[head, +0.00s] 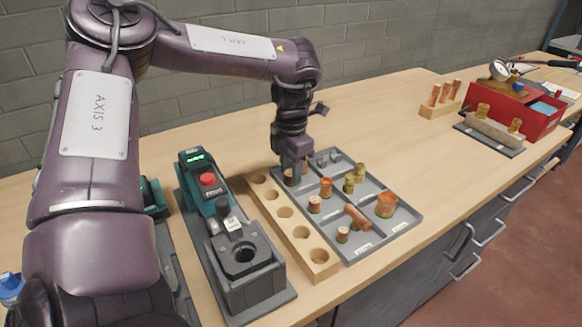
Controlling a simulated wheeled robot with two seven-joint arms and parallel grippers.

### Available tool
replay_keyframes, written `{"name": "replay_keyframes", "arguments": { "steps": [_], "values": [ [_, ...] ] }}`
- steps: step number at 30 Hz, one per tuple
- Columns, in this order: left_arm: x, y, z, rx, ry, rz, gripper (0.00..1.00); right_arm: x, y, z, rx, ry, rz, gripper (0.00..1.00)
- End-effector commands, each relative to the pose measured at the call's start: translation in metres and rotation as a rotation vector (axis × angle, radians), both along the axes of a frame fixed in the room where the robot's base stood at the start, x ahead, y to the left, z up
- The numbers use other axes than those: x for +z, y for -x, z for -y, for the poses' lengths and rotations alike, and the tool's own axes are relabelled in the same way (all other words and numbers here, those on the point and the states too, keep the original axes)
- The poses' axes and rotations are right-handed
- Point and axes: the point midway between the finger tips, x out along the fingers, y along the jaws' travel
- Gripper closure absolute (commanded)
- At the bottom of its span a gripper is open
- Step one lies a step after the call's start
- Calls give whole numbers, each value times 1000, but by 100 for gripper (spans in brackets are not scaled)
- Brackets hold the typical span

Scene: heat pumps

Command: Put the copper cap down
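My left gripper (293,172) points straight down at the far left compartment of the grey divided tray (408,228). A copper cap (303,168) shows at its fingertips, low in that compartment and partly hidden by the fingers. I cannot tell whether the fingers press on it or stand apart from it, or whether it touches the tray floor. My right gripper is not in view.
A wooden block with round holes (290,228) lies along the tray's left side. Other compartments hold copper fittings (357,217) and brass fittings (354,178). A teal machine (225,225) stands left. A red toolbox (515,110) stands far right.

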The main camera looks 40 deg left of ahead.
Motion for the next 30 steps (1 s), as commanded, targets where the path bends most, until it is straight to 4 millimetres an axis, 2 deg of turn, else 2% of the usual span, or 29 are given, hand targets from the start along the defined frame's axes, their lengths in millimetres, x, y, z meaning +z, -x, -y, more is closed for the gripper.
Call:
{"name": "replay_keyframes", "arguments": {
  "steps": [1,3,14,17,25,30],
  "values": [
    [0,0,0,0,0,0,57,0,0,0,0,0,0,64],
    [0,0,0,0,0,0,48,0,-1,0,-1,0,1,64],
    [6,0,0,0,0,1,48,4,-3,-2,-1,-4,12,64],
    [18,-1,0,0,-2,4,48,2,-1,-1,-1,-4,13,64],
    [78,-2,0,0,-5,4,48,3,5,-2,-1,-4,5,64],
    [107,-1,0,0,-3,2,48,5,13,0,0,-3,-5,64]
  ]
}}
